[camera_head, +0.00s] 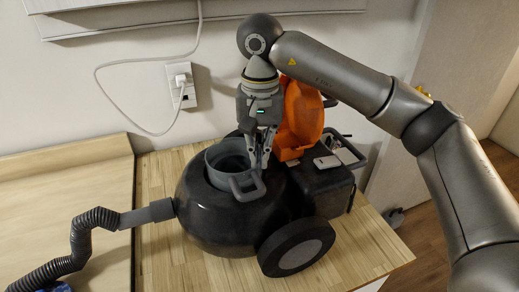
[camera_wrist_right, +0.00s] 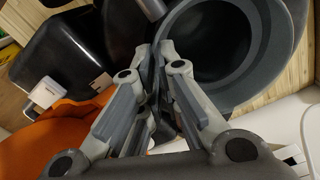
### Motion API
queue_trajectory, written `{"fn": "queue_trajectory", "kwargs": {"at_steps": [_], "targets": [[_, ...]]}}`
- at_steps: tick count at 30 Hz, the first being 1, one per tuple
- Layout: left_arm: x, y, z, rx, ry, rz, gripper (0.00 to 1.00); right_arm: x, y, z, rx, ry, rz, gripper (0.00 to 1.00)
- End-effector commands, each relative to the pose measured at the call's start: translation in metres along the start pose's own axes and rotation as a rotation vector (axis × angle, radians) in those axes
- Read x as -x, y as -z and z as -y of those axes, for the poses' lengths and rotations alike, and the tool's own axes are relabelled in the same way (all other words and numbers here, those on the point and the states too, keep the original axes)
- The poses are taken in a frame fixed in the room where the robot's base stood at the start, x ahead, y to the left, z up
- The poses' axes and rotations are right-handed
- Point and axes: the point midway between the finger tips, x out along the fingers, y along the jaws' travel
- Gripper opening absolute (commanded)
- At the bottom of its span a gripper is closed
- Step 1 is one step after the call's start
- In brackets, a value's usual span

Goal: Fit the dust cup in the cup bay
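The grey dust cup (camera_head: 218,177) is a round, open-topped cup with a loop handle (camera_head: 247,188) at its front. It sits in the round opening on top of the black vacuum body (camera_head: 205,225), its rim standing above the body. I cannot tell how deep it sits. The cup bay is hidden beneath it. My right gripper (camera_head: 259,165) points down at the cup's right side, fingers close together at its wall near the handle. In the right wrist view, the fingertips (camera_wrist_right: 161,52) meet at the edge of the cup (camera_wrist_right: 262,75). My left gripper is not in view.
An orange lid (camera_head: 303,112) stands open behind the cup, close to my right gripper. A ribbed hose (camera_head: 85,235) runs off to the left. A wall outlet with a plug (camera_head: 181,85) is behind. The wooden tabletop (camera_head: 155,260) is bare at front left.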

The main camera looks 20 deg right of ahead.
Motion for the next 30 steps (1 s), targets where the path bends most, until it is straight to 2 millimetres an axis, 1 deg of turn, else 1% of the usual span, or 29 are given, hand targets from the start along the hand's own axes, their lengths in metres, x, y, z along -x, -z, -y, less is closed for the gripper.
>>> {"fn": "queue_trajectory", "kwargs": {"at_steps": [17,18,23,30], "targets": [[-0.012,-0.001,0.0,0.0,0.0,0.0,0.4,-0.015,0.0,0.0,0.0,0.001,-0.001,0.0],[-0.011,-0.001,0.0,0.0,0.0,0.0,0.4,-0.014,0.0,0.0,0.0,0.001,-0.001,0.09],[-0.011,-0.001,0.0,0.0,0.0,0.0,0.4,-0.014,0.0,0.0,0.0,0.0,-0.001,0.29],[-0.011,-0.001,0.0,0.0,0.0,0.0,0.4,-0.014,0.0,0.0,0.0,0.0,0.0,0.3]]}}
